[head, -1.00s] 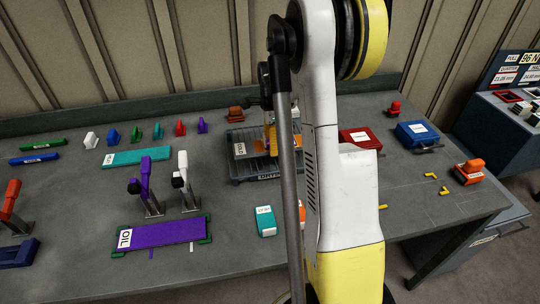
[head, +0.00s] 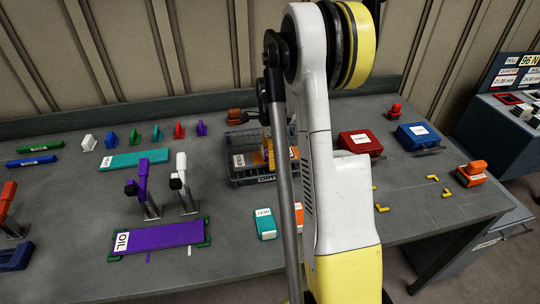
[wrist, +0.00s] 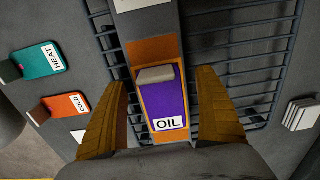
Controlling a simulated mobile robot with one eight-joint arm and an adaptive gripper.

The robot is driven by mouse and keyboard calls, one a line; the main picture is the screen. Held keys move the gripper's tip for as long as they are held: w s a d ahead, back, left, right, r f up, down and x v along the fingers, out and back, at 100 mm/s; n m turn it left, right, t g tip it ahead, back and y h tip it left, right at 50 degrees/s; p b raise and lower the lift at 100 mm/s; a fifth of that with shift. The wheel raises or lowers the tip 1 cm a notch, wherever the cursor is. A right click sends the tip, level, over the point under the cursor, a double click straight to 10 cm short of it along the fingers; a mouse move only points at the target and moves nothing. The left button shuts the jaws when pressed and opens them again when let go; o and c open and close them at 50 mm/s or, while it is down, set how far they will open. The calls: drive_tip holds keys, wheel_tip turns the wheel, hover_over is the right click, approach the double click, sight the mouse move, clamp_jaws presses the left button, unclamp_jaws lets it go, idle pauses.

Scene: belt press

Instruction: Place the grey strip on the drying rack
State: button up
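The drying rack (head: 236,183) is a dark barred tray at the table's back middle; its bars (wrist: 255,55) show on both sides in the wrist view. A strip lies across the rack, looking orange (head: 252,159) in the head view. In the wrist view its far part is grey (wrist: 150,25) with a white label, its nearer part orange (wrist: 152,48). A purple block (wrist: 165,100) labelled OIL, with a grey top piece, sits on the orange part. My gripper (wrist: 162,80) is open, its yellow fingers either side of the purple block with gaps.
A teal HEAT block (head: 264,223) and an orange COLD block (wrist: 65,106) stand in front of the rack. Red (head: 358,145) and blue (head: 417,136) boxes stand right. Upright levers (head: 185,185) and a purple OIL plate (head: 160,238) are left.

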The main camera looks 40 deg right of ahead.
drive_tip(key=shift+r, duration=0.15)
wheel_tip(320, 180, up, 12)
drive_tip(key=p, duration=0.4)
drive_tip(key=a+r+n+t, duration=0.1)
drive_tip(key=a+r+n, duration=0.5)
drive_tip(key=a, duration=0.3)
drive_tip(key=s+a+r+n+t, duration=0.1)
drive_tip(key=s+a+n+t, duration=0.2)
drive_tip(key=s+a+n, duration=0.4)
drive_tip(key=s+a+r+n+t, duration=0.2)
drive_tip(key=s+a+n+t, duration=0.1)
drive_tip(key=s+a+n, duration=0.5)
drive_tip(key=a+n, duration=0.3)
drive_tip(key=a, duration=0.4)
drive_tip(key=shift+a, duration=0.15)
wheel_tip(320, 180, down, 5)
drive_tip(key=b, duration=0.5)
drive_tip(key=shift+r, duration=0.15)
